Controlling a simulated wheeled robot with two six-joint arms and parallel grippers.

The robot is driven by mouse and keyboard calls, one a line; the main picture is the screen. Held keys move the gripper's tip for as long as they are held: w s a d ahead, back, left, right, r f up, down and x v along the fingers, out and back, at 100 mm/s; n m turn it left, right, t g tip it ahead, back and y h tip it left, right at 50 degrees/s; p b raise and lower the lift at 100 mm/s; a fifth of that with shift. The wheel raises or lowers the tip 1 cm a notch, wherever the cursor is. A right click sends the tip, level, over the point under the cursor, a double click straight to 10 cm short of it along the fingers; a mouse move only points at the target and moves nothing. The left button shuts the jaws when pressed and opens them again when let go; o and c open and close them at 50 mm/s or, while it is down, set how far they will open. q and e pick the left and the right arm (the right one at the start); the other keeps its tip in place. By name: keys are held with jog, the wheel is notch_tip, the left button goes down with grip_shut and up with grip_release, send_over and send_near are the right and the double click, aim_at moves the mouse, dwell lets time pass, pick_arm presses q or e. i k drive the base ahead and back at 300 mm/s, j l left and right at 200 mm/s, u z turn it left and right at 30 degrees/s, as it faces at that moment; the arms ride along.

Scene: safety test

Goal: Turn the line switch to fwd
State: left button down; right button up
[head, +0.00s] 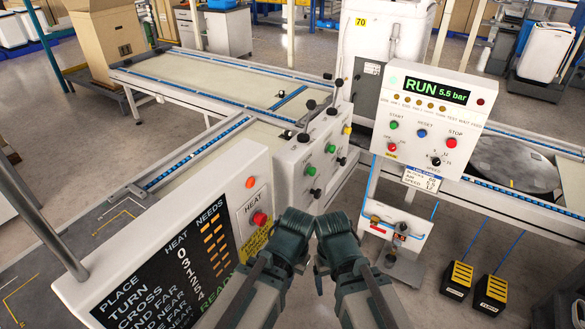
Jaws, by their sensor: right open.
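No label reading "line" or "fwd" is legible, so I cannot tell which control is the line switch. A white centre panel (292,160) carries green buttons, black knobs and black-tipped levers. A white right panel (461,112) shows "RUN 5.5 bar" and has start, reset and stop buttons. A black rotary knob (436,161) sits low on it, above the word "SPEED". My left gripper (292,226) and right gripper (337,228) are side by side at bottom centre, below the centre panel and apart from all controls. The right is open and empty; the left's jaws are unclear.
A large heat panel (190,235) with a red button stands close at the left. Blue-edged conveyors (210,85) run behind. Two yellow-and-black pedals (459,277) stand on the floor at right.

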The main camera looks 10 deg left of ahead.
aim_at(317, 194)
jog(key=i+l+z, duration=0.1)
jog(key=l+z, duration=0.25)
jog(key=i+l+z, duration=0.15)
jog(key=l+z, duration=0.25)
jog(key=j, duration=0.1)
